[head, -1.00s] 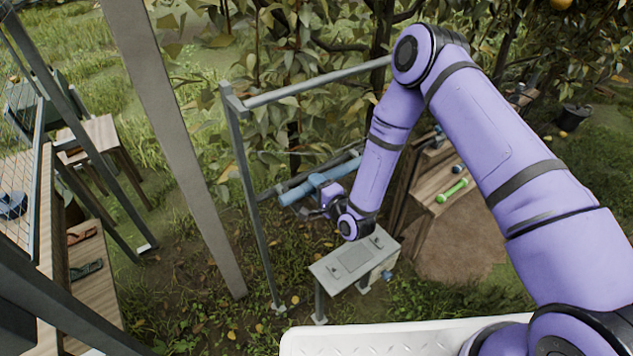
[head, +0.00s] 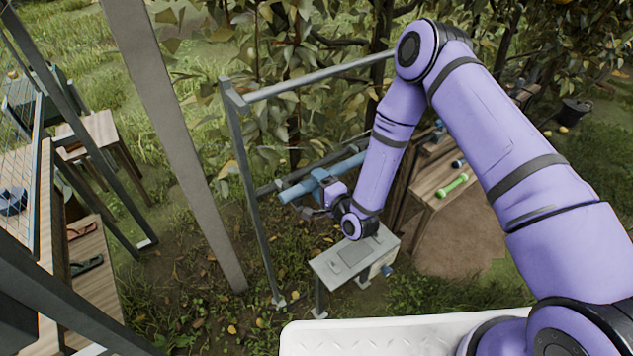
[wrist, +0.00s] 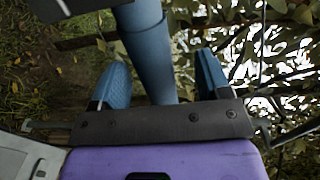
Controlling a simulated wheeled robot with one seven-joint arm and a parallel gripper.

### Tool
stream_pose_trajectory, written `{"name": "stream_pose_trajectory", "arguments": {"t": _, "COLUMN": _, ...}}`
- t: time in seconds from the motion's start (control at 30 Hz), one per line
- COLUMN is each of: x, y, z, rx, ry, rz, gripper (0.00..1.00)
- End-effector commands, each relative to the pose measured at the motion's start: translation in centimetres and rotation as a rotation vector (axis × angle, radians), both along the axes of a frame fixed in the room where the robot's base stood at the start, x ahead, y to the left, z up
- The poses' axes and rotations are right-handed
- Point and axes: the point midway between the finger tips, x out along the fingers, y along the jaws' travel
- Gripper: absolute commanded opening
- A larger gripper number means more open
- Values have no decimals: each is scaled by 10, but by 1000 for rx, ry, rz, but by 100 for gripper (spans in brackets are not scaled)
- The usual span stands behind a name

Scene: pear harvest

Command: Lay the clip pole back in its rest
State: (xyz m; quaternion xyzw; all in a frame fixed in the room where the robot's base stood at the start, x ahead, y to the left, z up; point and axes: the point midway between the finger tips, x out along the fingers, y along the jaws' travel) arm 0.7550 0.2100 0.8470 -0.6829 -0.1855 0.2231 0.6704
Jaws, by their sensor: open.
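The clip pole, a thick blue tube (head: 294,191), lies slantwise close to a grey rail (head: 268,189) of the metal frame. My gripper (head: 322,181) is at the pole, near its lower left end. In the wrist view the pole (wrist: 150,50) runs between the two blue fingers of my gripper (wrist: 161,70). The fingers are open, with a visible gap on each side of the pole. The rail is probably part of the rest, but its holders are hidden, and I cannot tell whether the pole is seated.
A grey box stand (head: 350,257) is just below my gripper. A wooden shelf (head: 430,178) with a green tool (head: 452,186) stands to the right. Frame posts (head: 247,190) and the leafy tree stand close around the pole.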

Motion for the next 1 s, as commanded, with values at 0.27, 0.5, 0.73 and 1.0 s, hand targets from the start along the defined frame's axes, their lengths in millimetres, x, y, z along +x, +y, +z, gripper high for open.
{"name": "stream_pose_trajectory", "arguments": {"t": 0.27, "x": -44, "y": -30, "z": 2, "rx": 1, "ry": 4, "rz": -2, "gripper": 71}}
{"name": "stream_pose_trajectory", "arguments": {"t": 0.5, "x": -70, "y": -47, "z": 4, "rx": 1, "ry": 2, "rz": -1, "gripper": 71}}
{"name": "stream_pose_trajectory", "arguments": {"t": 0.73, "x": -77, "y": -51, "z": 5, "rx": 1, "ry": 0, "rz": 0, "gripper": 71}}
{"name": "stream_pose_trajectory", "arguments": {"t": 1.0, "x": -62, "y": -52, "z": 21, "rx": -72, "ry": -14, "rz": 20, "gripper": 71}}
